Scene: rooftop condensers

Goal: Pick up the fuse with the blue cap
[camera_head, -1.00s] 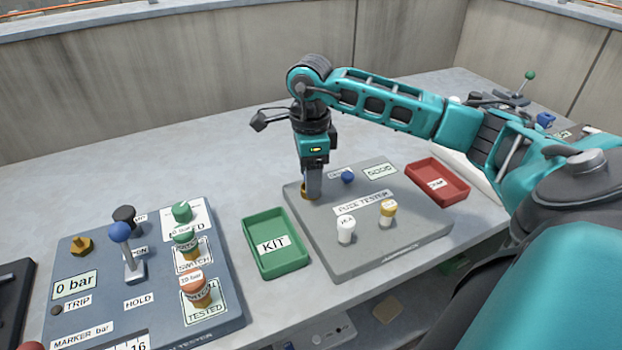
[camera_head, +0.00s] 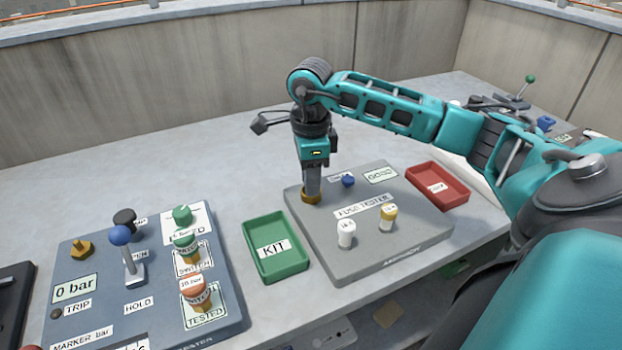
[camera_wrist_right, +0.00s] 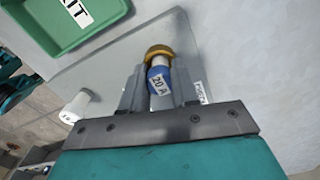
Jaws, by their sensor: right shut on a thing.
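The fuse with the blue cap (camera_wrist_right: 160,80) shows in the right wrist view, its cap labelled 20 A. Its white body meets a brass ring (camera_wrist_right: 158,52) on the fuse tester (camera_head: 375,262). My right gripper (camera_head: 311,192) points down at the tester's left back corner, over the same brass ring. In the right wrist view my right gripper (camera_wrist_right: 160,88) is shut on the fuse, one finger on each side of the cap. In the head view the fingers hide the fuse. My left gripper is not in view.
A white-capped fuse (camera_head: 346,233) and a yellow-capped fuse (camera_head: 387,217) stand on the tester. A blue knob (camera_head: 348,180) sits near its back. A green KIT tray (camera_head: 248,238) is at left, a red tray (camera_head: 463,199) at right. A control panel (camera_head: 150,310) stands further left.

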